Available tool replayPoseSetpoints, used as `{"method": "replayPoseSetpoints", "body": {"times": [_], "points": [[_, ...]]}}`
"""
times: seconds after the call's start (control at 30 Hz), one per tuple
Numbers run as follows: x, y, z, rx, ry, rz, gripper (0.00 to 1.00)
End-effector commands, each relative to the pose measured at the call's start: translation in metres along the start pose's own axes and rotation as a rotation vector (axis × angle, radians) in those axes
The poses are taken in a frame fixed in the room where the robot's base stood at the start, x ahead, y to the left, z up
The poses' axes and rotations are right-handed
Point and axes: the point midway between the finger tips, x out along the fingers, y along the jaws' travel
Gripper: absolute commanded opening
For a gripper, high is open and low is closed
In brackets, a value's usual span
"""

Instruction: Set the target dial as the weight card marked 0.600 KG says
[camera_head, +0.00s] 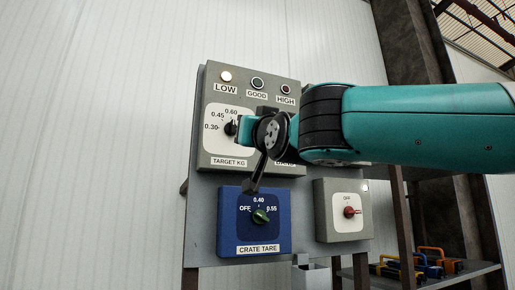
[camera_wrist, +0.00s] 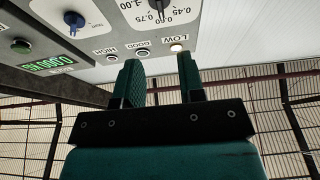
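The target dial (camera_head: 230,128) is a dark knob on a white plate labelled TARGET KG in the head view, with 0.30, 0.45 and 0.60 readable. In the wrist view the knob (camera_wrist: 159,6) is cut off at the top edge, among marks up to 1.00. I cannot tell its exact setting. My gripper (camera_head: 244,130) is at the dial's right side in the head view and covers part of the plate. In the wrist view my gripper (camera_wrist: 160,68) has its two teal fingers apart with nothing between them; the knob shows beyond their tips. I see no 0.600 KG card.
The LOW lamp (camera_head: 226,77) glows; the GOOD (camera_head: 257,83) and HIGH (camera_head: 286,89) lamps look dark. A blue CRATE TARE box (camera_head: 233,235) and a grey box with a red knob (camera_head: 349,212) sit below. A green display (camera_wrist: 48,64) shows in the wrist view.

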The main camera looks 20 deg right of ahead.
Motion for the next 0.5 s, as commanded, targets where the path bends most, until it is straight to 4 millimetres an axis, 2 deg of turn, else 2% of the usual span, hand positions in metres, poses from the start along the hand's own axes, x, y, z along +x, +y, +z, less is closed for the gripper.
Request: {"method": "replayPoseSetpoints", "body": {"times": [0.03,0.2,0.5], "points": [[-0.011,-0.001,0.003,0.002,0.001,-0.003,0.36],[-0.027,0.0,0.001,0.0,0.0,-0.001,0.36],[-0.029,0.0,0.0,-0.001,-0.001,0.0,0.36]]}}
